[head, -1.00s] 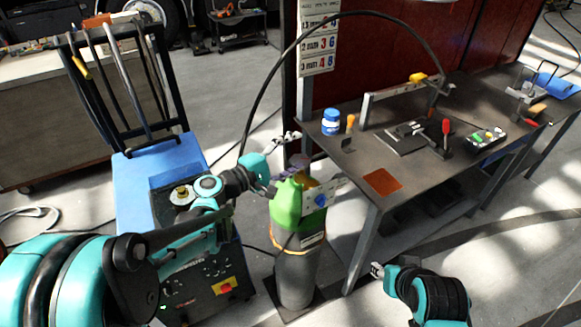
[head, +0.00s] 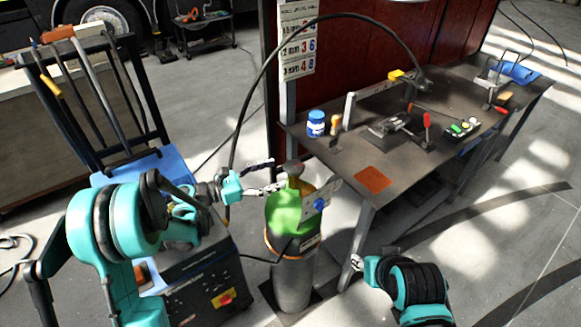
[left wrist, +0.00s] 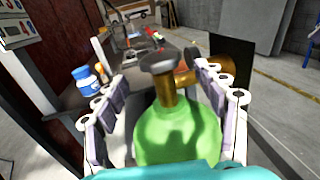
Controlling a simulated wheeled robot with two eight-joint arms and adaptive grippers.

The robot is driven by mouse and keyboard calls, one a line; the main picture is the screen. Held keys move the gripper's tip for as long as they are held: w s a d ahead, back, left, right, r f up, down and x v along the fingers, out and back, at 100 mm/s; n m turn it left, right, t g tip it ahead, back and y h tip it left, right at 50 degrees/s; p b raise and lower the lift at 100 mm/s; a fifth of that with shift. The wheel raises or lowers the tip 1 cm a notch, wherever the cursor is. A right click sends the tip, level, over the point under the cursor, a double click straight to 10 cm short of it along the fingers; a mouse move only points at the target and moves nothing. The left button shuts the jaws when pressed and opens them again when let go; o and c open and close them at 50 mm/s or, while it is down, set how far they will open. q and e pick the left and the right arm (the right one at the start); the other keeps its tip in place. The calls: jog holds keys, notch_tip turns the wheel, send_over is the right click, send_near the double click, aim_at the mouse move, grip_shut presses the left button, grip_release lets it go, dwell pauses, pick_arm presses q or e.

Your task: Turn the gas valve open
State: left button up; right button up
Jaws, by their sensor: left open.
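The gas cylinder (head: 292,275) stands upright, grey with a green shoulder. On its top is the valve, with a dark round knob (head: 294,167) on a brass stem. In the left wrist view the knob (left wrist: 158,62) sits above the green dome (left wrist: 178,135), and a brass outlet (left wrist: 208,72) points right. My left gripper (head: 278,175) is open at the cylinder's top, coming from the left. In the left wrist view its fingers stand on either side of the valve, apart from the knob. My right gripper (head: 357,262) is low beside the bench; its fingers are too small to read.
A steel workbench (head: 335,165) with a blue-lidded jar (head: 316,123) and tools stands right of the cylinder. A black hose (head: 262,75) arches over it. A trolley with a control box (head: 200,290) is at left. A small plate (head: 322,200) sits by the cylinder's neck.

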aim_at(294, 168)
pick_arm(q)
jog(key=b+x, duration=0.1)
jog(key=x, duration=0.6)
jog(key=shift+b, duration=0.3)
jog(key=c, duration=1.2)
